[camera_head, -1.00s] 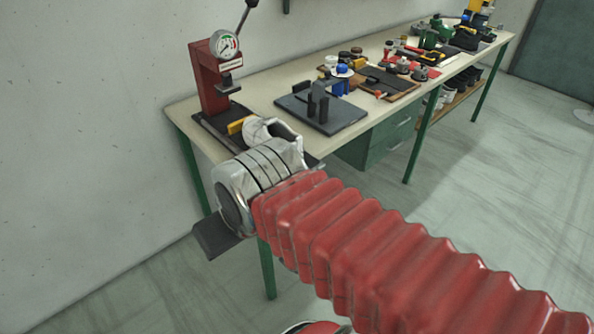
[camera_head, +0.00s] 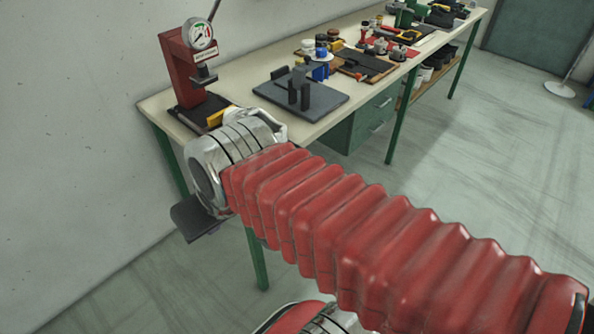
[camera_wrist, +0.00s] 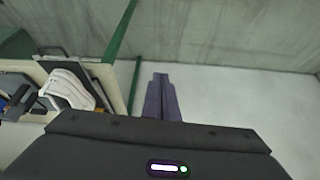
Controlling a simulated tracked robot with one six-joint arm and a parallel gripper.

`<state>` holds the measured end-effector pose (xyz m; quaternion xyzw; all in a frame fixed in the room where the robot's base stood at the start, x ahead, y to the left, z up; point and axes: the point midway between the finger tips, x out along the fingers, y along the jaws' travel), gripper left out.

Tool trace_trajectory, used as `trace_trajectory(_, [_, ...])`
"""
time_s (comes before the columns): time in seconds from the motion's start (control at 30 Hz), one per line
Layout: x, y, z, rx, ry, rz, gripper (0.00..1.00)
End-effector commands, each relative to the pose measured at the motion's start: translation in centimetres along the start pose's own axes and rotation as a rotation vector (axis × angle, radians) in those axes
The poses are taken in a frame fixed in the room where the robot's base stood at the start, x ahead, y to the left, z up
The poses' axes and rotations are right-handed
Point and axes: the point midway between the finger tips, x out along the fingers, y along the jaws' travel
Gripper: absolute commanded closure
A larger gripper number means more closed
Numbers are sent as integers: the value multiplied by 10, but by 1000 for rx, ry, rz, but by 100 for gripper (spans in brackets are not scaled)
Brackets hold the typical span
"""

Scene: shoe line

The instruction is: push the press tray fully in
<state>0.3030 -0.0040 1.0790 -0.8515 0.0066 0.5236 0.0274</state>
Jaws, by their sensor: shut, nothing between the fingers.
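The red press (camera_head: 190,65) with its round gauge stands at the near left end of the bench in the head view. A dark base with a yellow block (camera_head: 216,117) lies at its foot. A white shoe-like piece (camera_head: 268,122) shows partly behind my wrist. In the wrist view a white piece (camera_wrist: 70,86) lies on a dark plate (camera_wrist: 92,70), likely the press tray, at the bench end. How far the tray is out is hidden. My gripper (camera_wrist: 160,78) is shut and empty, beyond the bench edge and apart from the plate.
A dark grey fixture plate (camera_head: 330,102) with upright blocks sits right of the press. Tools, jars and boards line the bench (camera_head: 245,80) farther back. A green bench leg (camera_head: 257,262) stands close to my arm.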

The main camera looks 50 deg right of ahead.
Motion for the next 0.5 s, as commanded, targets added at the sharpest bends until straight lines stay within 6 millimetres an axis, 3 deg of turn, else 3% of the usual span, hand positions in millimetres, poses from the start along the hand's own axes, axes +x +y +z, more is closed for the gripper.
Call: trace_trajectory(0.5, [51,59,-19,459,-85,-132,100])
